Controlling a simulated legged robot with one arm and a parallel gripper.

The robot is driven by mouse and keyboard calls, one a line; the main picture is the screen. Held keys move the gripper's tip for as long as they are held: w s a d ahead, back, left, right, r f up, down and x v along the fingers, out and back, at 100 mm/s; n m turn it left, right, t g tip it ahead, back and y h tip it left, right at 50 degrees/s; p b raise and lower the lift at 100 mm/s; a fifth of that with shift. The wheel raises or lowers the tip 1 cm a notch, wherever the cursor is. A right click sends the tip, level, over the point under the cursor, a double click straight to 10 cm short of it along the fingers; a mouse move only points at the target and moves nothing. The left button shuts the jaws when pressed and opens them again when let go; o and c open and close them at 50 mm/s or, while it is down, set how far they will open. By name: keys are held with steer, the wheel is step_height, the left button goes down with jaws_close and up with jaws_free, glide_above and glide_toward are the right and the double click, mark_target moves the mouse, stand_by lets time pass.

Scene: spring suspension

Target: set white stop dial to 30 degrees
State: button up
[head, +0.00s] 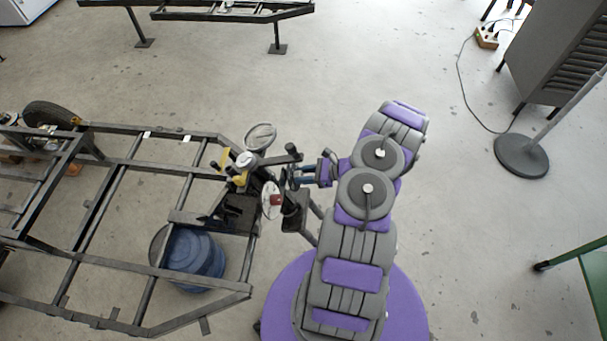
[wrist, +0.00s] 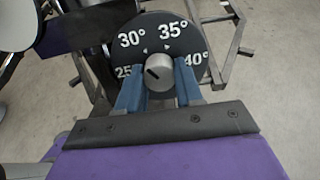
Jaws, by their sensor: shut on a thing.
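A dark round dial (wrist: 187,48) with white figures 25°, 30°, 35° and 40° faces me in the wrist view. A silver knob (wrist: 160,72) sits at its middle, with a dark line on its face pointing up and left, roughly between the 25° and 30° figures. My gripper (wrist: 159,84) is shut on the knob, with one blue finger on each side; it also shows in the head view (head: 292,176). The fingers cover part of the dial near 25° and 40°. A white round disc (head: 271,201) with a red patch stands beside my gripper in the head view.
A black metal frame (head: 110,258) fills the left, with a round pale-faced part (head: 260,136) and yellow pieces by my gripper. A blue drum (head: 194,258) stands under it. A grey stand base (head: 521,156) is at the right. The floor right of my arm is mostly clear.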

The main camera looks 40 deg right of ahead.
steer(key=shift+m+p, duration=0.3)
steer(key=shift+m, duration=0.1)
steer(key=o, duration=1)
steer(key=shift+d, duration=0.1)
steer(key=shift+o, duration=0.2)
steer(key=p+v, duration=0.3)
steer(key=v, duration=1.4)
steer(key=shift+p, duration=0.3)
steer(key=shift+s+d, duration=0.1)
steer(key=shift+d, duration=0.05)
steer(key=shift+s, duration=0.1)
